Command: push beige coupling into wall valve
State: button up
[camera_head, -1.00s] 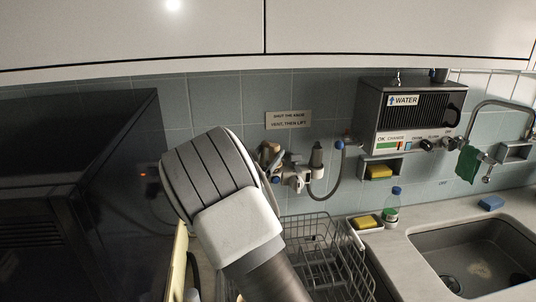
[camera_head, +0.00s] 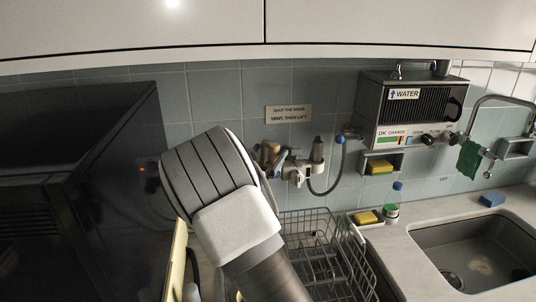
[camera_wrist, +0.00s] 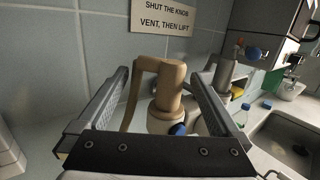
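The beige coupling (camera_wrist: 168,88) stands upright in the wrist view, with a bent beige tube running from its top down to the left. In the head view the coupling (camera_head: 270,149) shows just past my arm. The white wall valve (camera_wrist: 162,124) is directly below it, with a blue button (camera_wrist: 178,129); the valve also shows in the head view (camera_head: 297,174). I cannot tell how deep the coupling sits in it. My gripper (camera_wrist: 158,76) is open, its fingers either side of the coupling with visible gaps. My arm hides the gripper in the head view.
A grey fitting (camera_head: 317,150) stands right of the coupling, near a hose (camera_head: 340,170). A sign (camera_head: 288,113) is on the tiles above. A wire rack (camera_head: 320,250) is below; a water unit (camera_head: 415,112) and sink (camera_head: 470,255) lie right. A dark cabinet (camera_head: 85,190) is left.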

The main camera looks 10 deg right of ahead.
jog(key=b+v, duration=0.1)
jog(key=v, duration=1.6)
jog(key=shift+s, duration=0.2)
jog(key=shift+s+f, duration=0.1)
